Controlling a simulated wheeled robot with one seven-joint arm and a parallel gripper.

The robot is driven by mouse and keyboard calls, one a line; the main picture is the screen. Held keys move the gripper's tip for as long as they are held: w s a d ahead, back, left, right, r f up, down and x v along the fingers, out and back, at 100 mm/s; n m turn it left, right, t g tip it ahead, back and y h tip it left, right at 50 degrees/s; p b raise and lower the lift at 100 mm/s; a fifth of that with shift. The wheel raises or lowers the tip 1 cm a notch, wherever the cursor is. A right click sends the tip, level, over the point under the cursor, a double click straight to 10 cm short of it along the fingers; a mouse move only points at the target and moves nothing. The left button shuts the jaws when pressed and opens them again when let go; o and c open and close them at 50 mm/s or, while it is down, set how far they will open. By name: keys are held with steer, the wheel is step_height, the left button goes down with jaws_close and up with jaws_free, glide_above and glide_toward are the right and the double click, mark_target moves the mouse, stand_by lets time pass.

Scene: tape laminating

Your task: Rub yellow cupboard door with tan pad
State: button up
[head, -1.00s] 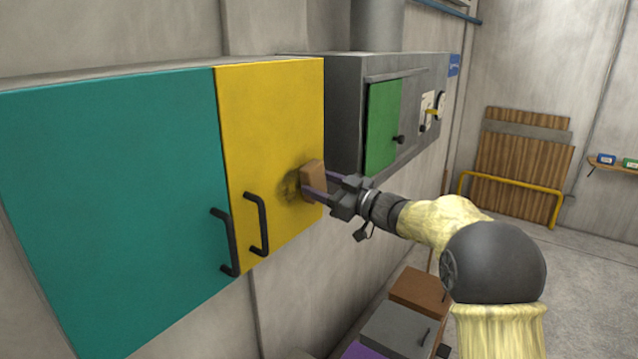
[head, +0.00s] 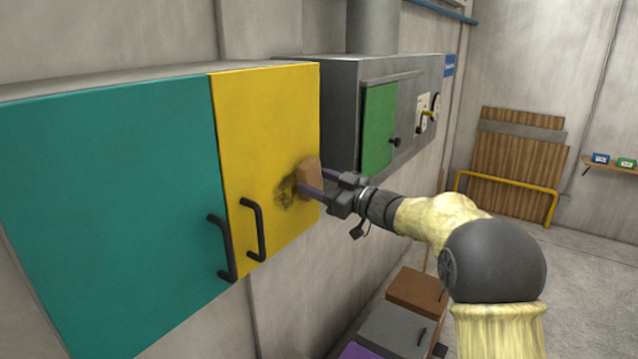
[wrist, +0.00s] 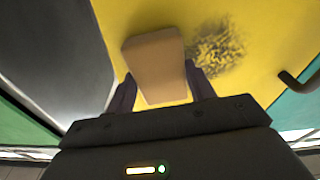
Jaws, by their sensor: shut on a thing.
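The yellow cupboard door (head: 262,130) is closed, beside the teal door, and has a black handle (head: 252,230). A dark smudge (head: 285,191) marks its right part. It also shows in the wrist view (wrist: 217,50). My gripper (head: 312,188) is shut on the tan pad (head: 307,172). The pad is at the door's face, near its right edge and just right of the smudge. In the wrist view the pad (wrist: 155,62) sits between my two fingers and the smudge lies beside it. Whether the pad touches the door is hard to tell.
The teal door (head: 120,200) adjoins on the left, with its own black handle (head: 220,248). A grey metal unit with a green door (head: 379,130) stands close to the right. Brown and grey boxes (head: 418,291) are below. A yellow rail (head: 505,188) is farther back.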

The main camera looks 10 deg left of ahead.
mark_target(271, 186)
steer(key=shift+s+a+b, duration=0.4)
steer(key=shift+s+b, duration=0.05)
steer(key=shift+s, duration=0.4)
steer(key=shift+s+a+b, duration=0.4)
steer(key=shift+s, duration=0.45)
steer(key=shift+s+a+b, duration=0.35)
steer(key=shift+s+b, duration=0.2)
steer(key=shift+s, duration=0.35)
steer(key=shift+s+a+b, duration=0.35)
steer(key=shift+s+b, duration=0.15)
steer(key=shift+s, duration=0.4)
steer(key=shift+s+a+b, duration=0.35)
steer(key=shift+s+b, duration=0.1)
steer(key=shift+s, duration=0.4)
steer(key=shift+s+a+b, duration=0.3)
steer(key=shift+s+b, duration=0.15)
steer(key=shift+s, duration=0.4)
steer(key=shift+r+p, duration=0.9)
steer(key=shift+r, duration=0.1)
